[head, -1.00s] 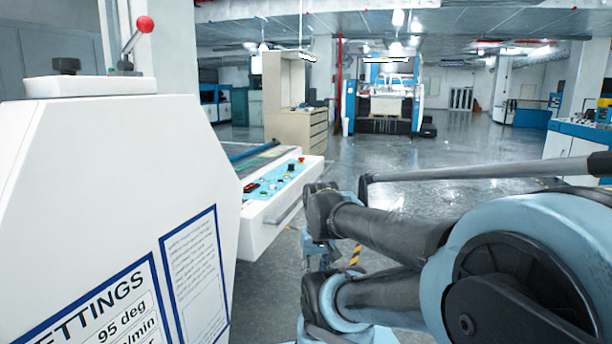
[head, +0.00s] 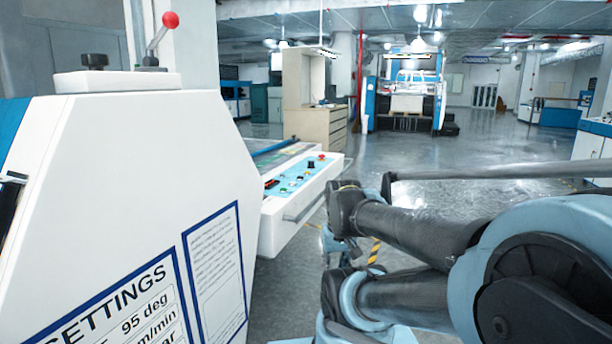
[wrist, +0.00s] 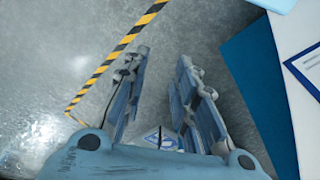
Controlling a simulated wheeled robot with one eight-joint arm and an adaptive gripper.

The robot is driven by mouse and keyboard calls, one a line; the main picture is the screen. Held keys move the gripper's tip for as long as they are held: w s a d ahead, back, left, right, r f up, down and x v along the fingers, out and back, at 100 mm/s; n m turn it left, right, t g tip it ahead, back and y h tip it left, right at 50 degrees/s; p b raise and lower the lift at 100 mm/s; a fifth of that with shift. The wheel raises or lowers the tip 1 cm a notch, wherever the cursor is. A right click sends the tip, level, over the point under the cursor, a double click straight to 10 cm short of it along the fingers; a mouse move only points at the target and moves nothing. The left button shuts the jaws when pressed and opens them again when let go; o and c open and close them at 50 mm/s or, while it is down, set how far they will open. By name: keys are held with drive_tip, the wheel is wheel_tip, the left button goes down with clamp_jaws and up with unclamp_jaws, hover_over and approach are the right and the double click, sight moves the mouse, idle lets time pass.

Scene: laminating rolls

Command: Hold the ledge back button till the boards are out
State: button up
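The control panel (head: 295,182) is a light blue strip with several small buttons, a black knob and a red button, on the front of the white machine bed. The buttons are too small to read, so I cannot tell which is the ledge back button. My gripper (wrist: 162,75) shows in the wrist view with its two fingers apart and nothing between them, above the grey floor. In the head view my arm is to the right of the panel, and the gripper itself is hard to make out there. No boards can be made out clearly.
A white machine housing (head: 130,200) with a settings sign (head: 125,310) and a red-knobbed lever (head: 170,20) fills the left. Yellow-black floor tape (wrist: 122,45) runs below my gripper. A beige cabinet (head: 315,125) stands behind the panel. The floor (head: 480,160) beyond is open.

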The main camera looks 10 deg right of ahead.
clamp_jaws()
idle(1.0)
